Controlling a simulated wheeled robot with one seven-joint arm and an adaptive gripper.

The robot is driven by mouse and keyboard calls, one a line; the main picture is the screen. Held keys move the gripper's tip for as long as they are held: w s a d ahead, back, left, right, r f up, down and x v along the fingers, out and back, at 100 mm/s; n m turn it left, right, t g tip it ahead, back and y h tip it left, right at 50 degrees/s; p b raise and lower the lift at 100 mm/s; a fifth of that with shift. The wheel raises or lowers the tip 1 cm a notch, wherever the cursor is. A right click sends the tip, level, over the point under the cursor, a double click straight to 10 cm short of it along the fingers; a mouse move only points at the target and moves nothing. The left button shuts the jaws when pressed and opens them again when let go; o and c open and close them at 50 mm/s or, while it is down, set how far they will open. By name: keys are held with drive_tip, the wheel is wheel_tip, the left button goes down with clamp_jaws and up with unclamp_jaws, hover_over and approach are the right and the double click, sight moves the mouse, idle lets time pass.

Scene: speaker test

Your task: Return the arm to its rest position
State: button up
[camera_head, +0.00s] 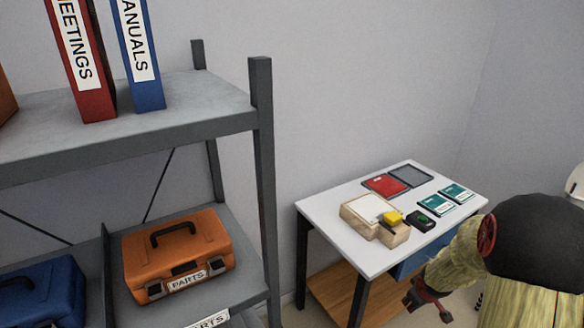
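My arm enters at the lower right, with a rounded black part and straw-coloured sections. It hangs in front of the right end of a small white table (335,222). My gripper (428,299), small with red and dark parts, points down to the lower left, below the level of the table top and in front of the table. Nothing is clearly seen held in it. Its fingers are too small and dark to tell whether they are open or shut.
At left, a grey shelf unit (262,150) holds binders (90,60), an orange toolbox (178,255) and a blue toolbox (42,295).

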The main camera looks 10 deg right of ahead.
drive_tip(key=s+a+r+m+p, duration=0.1)
drive_tip(key=s+a+r, duration=0.2)
drive_tip(key=a+r, duration=0.65)
drive_tip(key=s+a+r+m, duration=0.1)
drive_tip(key=s+a+r, duration=0.35)
drive_tip(key=r, duration=0.85)
drive_tip(key=s+a+r+y, duration=0.1)
drive_tip(key=s+a+r, duration=0.3)
drive_tip(key=s+a, duration=0.2)
drive_tip(key=s+a+r+m+t+y+p, duration=0.1)
drive_tip(key=s+a+r+y, duration=0.1)
drive_tip(key=s+a+r, duration=0.2)
drive_tip(key=s+a, duration=0.3)
drive_tip(key=a, duration=0.1)
drive_tip(key=shift+s+a+r, duration=0.25)
drive_tip(key=shift+a, duration=0.15)
